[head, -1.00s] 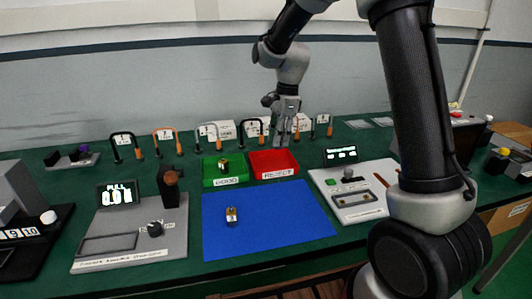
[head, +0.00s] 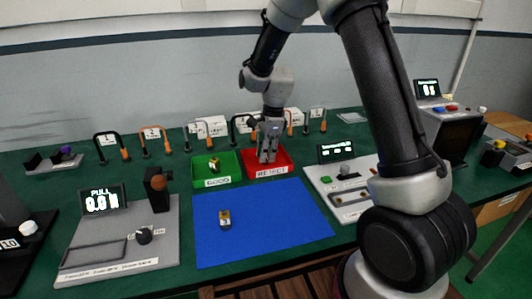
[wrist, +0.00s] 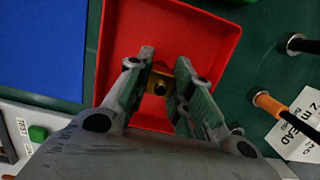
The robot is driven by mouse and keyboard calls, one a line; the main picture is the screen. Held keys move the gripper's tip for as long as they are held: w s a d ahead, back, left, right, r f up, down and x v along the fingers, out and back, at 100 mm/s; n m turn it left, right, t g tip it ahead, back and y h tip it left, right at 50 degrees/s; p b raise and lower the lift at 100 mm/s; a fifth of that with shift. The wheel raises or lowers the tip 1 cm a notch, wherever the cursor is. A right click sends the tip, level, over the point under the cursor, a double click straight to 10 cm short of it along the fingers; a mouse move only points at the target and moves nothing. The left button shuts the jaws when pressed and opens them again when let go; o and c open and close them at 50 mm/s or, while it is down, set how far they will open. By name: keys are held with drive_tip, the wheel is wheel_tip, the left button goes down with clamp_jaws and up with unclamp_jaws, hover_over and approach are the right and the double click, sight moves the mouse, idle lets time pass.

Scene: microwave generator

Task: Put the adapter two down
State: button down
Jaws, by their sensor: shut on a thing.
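My gripper (head: 268,150) points down over the red bin (head: 284,171), which is labelled REJECT. In the wrist view, my gripper (wrist: 163,75) is shut on a small brass-coloured adapter (wrist: 161,79), held between the fingertips with the red bin's floor (wrist: 130,60) behind it. Whether the adapter touches the floor I cannot tell. In the head view the fingers hide the held adapter. Another brass adapter (head: 225,219) stands on the blue mat (head: 280,225), and one more (head: 213,165) sits in the green bin (head: 230,172), labelled GOOD.
A pull tester (head: 120,250) reading about 0.0 stands at left, and another instrument (head: 345,185) at right of the mat. Several numbered cable loops (head: 155,140) stand behind the bins. A dark boxy machine (head: 450,130) is at far right. Much of the mat is clear.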

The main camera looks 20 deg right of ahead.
drive_tip(key=c, duration=1.2)
unclamp_jaws()
drive_tip(key=shift+c, duration=0.2)
wheel_tip(320, 180, up, 12)
drive_tip(key=d, duration=0.2)
drive_tip(key=s+d+r+n+t, duration=0.1)
drive_tip(key=s+d+r+n, duration=0.4)
drive_tip(key=s+r, duration=0.3)
drive_tip(key=s+d+n+t, duration=0.1)
drive_tip(key=s+d+n, duration=0.1)
drive_tip(key=s+n, duration=0.2)
drive_tip(key=s+d+r+n+t+h, duration=0.1)
drive_tip(key=s+d+n, duration=0.2)
drive_tip(key=s, duration=0.7)
drive_tip(key=s+d+r+n+t, duration=0.1)
drive_tip(key=s+d+n, duration=0.2)
drive_tip(key=s+n, duration=0.3)
drive_tip(key=shift+s+h, duration=0.4)
drive_tip(key=shift+s, duration=0.7)
drive_tip(key=shift+r, duration=0.15)
